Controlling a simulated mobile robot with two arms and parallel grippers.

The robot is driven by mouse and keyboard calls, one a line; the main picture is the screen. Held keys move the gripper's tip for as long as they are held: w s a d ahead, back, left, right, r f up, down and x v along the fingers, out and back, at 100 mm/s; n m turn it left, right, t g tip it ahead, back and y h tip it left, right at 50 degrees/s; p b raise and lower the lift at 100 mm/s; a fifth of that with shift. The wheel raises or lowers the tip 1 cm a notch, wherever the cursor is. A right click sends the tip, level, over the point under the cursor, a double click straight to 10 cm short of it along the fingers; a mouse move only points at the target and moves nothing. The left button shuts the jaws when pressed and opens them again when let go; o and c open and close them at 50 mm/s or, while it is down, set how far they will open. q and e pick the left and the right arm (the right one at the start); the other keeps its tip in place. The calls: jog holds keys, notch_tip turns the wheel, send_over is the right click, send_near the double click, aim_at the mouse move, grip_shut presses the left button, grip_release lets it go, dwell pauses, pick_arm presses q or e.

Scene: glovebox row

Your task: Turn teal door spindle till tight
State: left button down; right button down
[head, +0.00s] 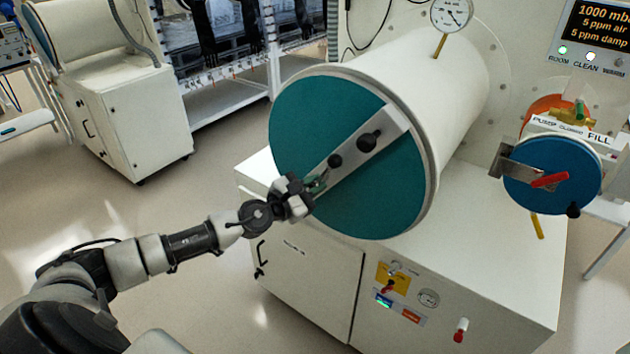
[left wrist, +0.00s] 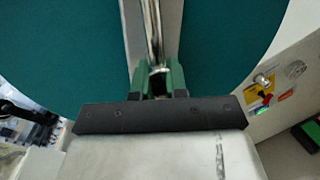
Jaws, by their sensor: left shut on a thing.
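The teal door (head: 300,120) is a round disc on the front end of a large white cylinder. A grey metal bar (head: 392,128) crosses it on a slant. The door spindle (head: 368,141) with its black knobs sits near the middle of the bar. My left gripper (head: 317,184) is at the bar's lower left part. In the left wrist view its green fingers (left wrist: 159,80) are shut on a thin shiny metal rod (left wrist: 152,30), seemingly the spindle's handle, lying over the bar. The grip itself is partly hidden. My right gripper is not in view.
The white cylinder (head: 455,75) stands on a white cabinet (head: 300,270) with small controls. A smaller blue door (head: 535,190) with a red handle is at the right. A gauge (head: 452,14) stands above. Open floor (head: 200,250) lies at the left.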

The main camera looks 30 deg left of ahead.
pick_arm(q)
jog(key=shift+f, duration=0.1)
dwell(0.4)
jog(key=c, duration=1.1)
grip_release()
jog(key=shift+c, duration=0.2)
jog(key=shift+s, duration=0.1)
jog(key=b+v, duration=0.5)
jog(key=v, duration=0.5)
jog(key=shift+s+a, duration=0.15)
jog(key=shift+s, duration=0.1)
